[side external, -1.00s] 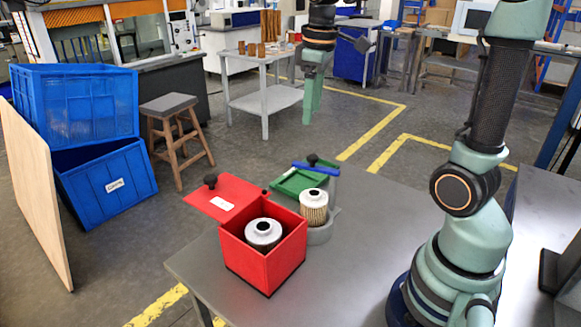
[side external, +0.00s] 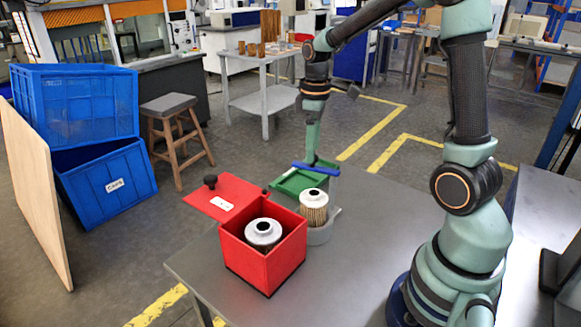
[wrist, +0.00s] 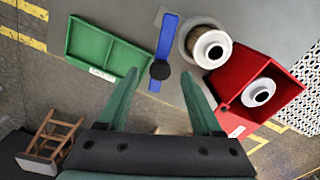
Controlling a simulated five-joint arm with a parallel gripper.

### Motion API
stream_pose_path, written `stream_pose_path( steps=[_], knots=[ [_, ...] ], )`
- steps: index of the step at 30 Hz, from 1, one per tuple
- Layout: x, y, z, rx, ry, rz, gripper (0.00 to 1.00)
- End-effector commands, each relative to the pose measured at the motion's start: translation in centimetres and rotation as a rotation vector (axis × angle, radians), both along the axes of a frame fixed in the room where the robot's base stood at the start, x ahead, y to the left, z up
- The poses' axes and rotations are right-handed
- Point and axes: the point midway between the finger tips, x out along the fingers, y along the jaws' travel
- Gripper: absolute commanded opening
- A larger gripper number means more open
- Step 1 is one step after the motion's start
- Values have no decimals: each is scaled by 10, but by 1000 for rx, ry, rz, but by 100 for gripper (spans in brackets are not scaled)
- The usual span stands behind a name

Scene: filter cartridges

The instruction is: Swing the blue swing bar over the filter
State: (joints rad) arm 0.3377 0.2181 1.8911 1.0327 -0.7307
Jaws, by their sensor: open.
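The blue swing bar (side external: 328,171) sits atop a grey post and points away from the filter, over the green tray's side; it also shows in the wrist view (wrist: 168,32). Its black knob (wrist: 159,70) appears between the fingertips in the wrist view and is hidden in the side view. The pale pleated filter (side external: 313,210) stands upright in a grey round holder (side external: 322,235), uncovered, beside the bar; it is right of the bar in the wrist view (wrist: 211,48). My gripper (wrist: 159,77) is open, pointing down above the knob; whether it touches cannot be told.
A red box (side external: 262,265) with its lid open holds another filter (side external: 263,232), close to the holder. The grey table (side external: 360,260) is clear to the right of the holder.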

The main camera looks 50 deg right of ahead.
Motion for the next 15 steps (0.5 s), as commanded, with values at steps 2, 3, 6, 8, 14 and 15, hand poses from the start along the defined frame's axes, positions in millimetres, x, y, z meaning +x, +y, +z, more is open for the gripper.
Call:
stream_pose_path(
  steps=[2,3,6,8,14,15],
  knots=[
    [-1,0,-8,1,3,0,67],
    [0,0,-11,1,1,0,67],
    [0,0,-15,1,1,0,67],
    [0,0,-16,1,1,0,67],
    [0,0,-16,0,0,0,67],
    [0,0,-16,0,0,0,59]
  ],
)
